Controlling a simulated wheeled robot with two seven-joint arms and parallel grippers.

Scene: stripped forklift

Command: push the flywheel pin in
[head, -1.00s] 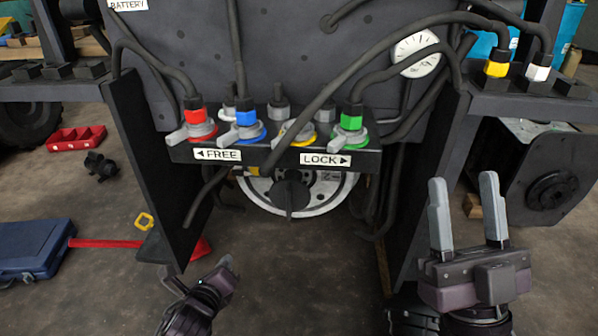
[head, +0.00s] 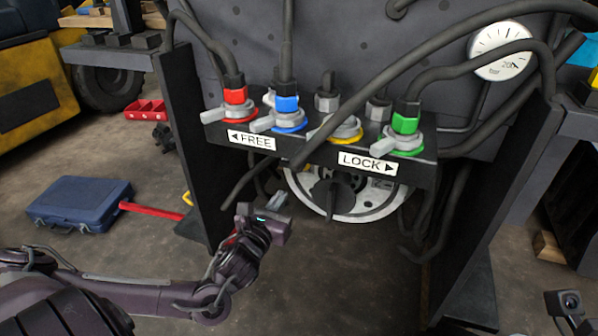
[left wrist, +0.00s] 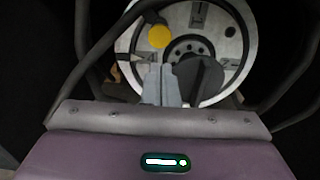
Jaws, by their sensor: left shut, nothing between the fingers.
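The flywheel (head: 378,212), a pale marked disc, sits low under the valve shelf in the head view. It also shows in the left wrist view (left wrist: 238,45). A yellow round knob (left wrist: 158,36), which looks like the pin, is on the flywheel's upper left in the left wrist view; I cannot tell how deep it sits. My left gripper (head: 280,200) is shut and empty, just left of the flywheel. In the left wrist view its fingers (left wrist: 160,85) point at the flywheel below the knob, apparently apart from it.
A black shelf (head: 215,135) with coloured valves and FREE and LOCK labels overhangs the flywheel. Dark hoses (head: 245,182) hang around it. Black side plates (head: 195,150) flank the space. A blue case (head: 80,203) and a red bar (head: 150,211) lie on the left floor.

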